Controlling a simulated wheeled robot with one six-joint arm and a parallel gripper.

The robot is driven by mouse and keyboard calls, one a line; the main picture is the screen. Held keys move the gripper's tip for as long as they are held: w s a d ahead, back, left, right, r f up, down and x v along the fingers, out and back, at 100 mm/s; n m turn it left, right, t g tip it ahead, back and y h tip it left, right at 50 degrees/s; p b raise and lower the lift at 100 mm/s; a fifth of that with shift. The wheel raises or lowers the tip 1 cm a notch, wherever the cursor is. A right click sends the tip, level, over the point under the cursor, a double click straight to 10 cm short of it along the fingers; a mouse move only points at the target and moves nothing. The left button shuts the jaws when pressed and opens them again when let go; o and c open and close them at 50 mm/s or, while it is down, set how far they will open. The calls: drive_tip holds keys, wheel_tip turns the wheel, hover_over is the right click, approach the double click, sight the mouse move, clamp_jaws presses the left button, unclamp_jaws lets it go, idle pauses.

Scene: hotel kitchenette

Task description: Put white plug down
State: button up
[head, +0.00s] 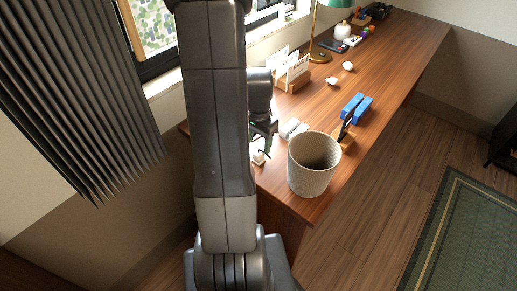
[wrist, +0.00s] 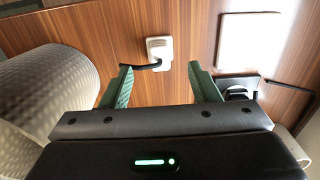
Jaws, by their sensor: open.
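The white plug (wrist: 159,49) lies on the wooden desk top in the wrist view, with a short black cable running from it to the left. My gripper (wrist: 160,84) is open, with its two green fingers apart. The plug is just beyond the fingertips, in line with the gap between them, and nothing is held. In the head view my gripper (head: 265,134) is low over the near end of the desk, partly hidden by my arm.
A pale textured bin (head: 311,165) stands on the desk close to my gripper; it also fills the left of the wrist view (wrist: 40,95). A white square item (wrist: 248,42) and a black object (wrist: 238,88) lie at right. Blue blocks (head: 357,107) stand farther along.

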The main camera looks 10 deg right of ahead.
sight(259, 152)
wheel_tip(259, 152, up, 7)
idle(0.3)
drive_tip(key=shift+f, duration=0.1)
wheel_tip(259, 152, down, 13)
drive_tip(key=shift+f+b, duration=0.2)
drive_tip(key=shift+b, duration=0.65)
drive_tip(key=shift+r+p, duration=0.45)
drive_tip(key=shift+r, duration=0.05)
